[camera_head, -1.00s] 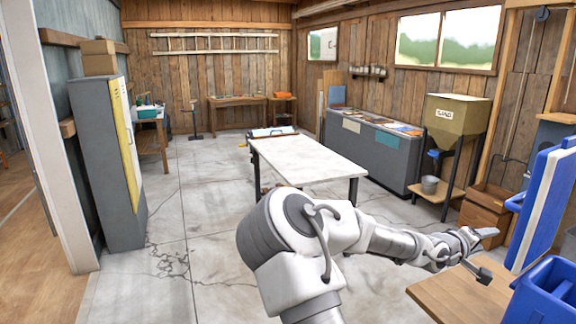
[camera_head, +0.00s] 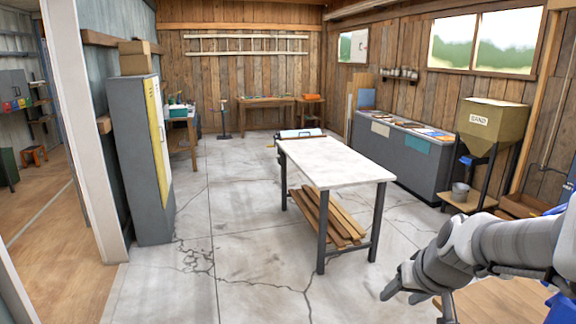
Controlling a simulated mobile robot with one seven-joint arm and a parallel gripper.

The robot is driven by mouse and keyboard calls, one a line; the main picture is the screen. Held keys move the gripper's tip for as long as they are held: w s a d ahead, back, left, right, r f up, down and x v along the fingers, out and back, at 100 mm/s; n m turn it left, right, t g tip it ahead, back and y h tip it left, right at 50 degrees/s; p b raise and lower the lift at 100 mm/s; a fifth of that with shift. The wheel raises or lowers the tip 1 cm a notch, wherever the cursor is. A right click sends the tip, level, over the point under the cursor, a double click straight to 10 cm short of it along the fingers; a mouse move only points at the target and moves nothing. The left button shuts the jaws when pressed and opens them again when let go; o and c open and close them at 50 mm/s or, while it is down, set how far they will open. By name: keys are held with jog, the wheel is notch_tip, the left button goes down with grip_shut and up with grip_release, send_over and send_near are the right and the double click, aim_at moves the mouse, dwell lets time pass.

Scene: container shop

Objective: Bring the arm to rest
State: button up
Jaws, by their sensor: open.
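My arm (camera_head: 500,245) reaches in from the right edge at the lower right, with its elbow out of frame. My gripper (camera_head: 400,294) is at its left end, pointing down and left. Its fingers are apart, and I see nothing between them. It shows in front of the bare concrete floor, beside the near wooden table (camera_head: 495,300). I cannot tell its height above the floor.
A white-topped workbench (camera_head: 335,160) with planks on its lower shelf stands mid-room. A grey cabinet (camera_head: 140,165) is at left. A sand hopper (camera_head: 490,125) and blue bins (camera_head: 562,308) are at right. Concrete floor (camera_head: 250,270) is clear in front.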

jog(key=s+a+r, duration=0.3)
jog(key=s, duration=0.4)
jog(key=s+a+r+n, duration=0.1)
jog(key=s+a+r, duration=0.2)
jog(key=s, duration=0.5)
jog(key=shift+s+a+r+n+h, duration=0.2)
jog(key=shift+a+n+h, duration=0.1)
jog(key=shift+a, duration=0.4)
